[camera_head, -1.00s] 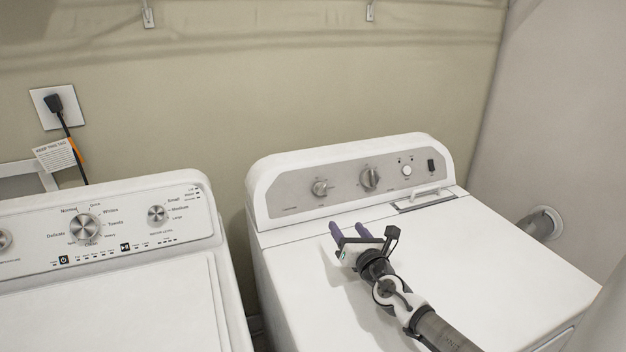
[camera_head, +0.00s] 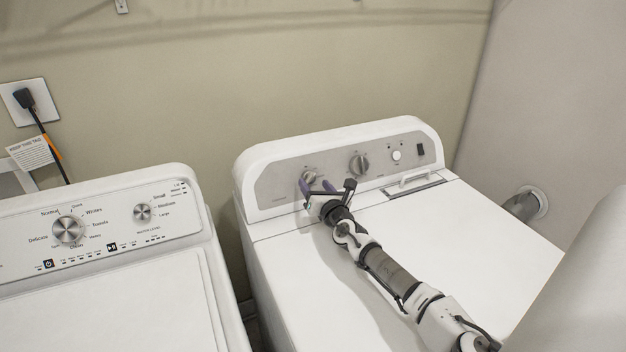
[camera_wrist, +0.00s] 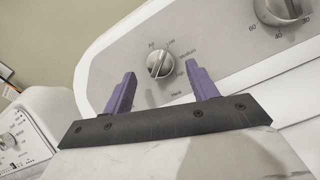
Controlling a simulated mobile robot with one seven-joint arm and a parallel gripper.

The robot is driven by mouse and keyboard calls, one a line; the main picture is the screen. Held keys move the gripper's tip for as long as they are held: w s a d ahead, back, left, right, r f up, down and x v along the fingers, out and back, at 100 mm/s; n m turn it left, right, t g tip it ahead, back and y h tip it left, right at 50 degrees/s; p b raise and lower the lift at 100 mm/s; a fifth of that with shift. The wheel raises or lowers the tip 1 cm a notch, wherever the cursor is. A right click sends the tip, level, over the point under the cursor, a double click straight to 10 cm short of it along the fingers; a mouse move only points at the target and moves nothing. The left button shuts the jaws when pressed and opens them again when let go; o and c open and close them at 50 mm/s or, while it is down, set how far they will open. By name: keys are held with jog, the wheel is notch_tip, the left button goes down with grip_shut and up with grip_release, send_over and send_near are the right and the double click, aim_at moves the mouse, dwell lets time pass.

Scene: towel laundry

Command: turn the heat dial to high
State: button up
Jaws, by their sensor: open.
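The heat dial appears to be the small silver knob (camera_wrist: 160,64) on the left of the dryer's grey control panel (camera_wrist: 118,65), with small labels around it, one reading like "Medium". The knob also shows in the head view (camera_head: 309,174), partly behind my gripper. My gripper (camera_head: 317,186) is at the panel's left part. In the wrist view its two purple fingers (camera_wrist: 158,80) are open, one on each side of the knob in the picture, with nothing between them held. I cannot tell whether the fingertips reach around the knob or stop just short of it.
A larger timer knob (camera_head: 359,163) sits to the right on the panel, with a round white button (camera_head: 396,155) and a dark switch beyond it. The white dryer top (camera_head: 450,240) is clear apart from my arm. A washer (camera_head: 100,300) stands at left.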

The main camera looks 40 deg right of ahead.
aim_at(310, 178)
jog(key=shift+x, duration=1.2)
jog(key=c, duration=1)
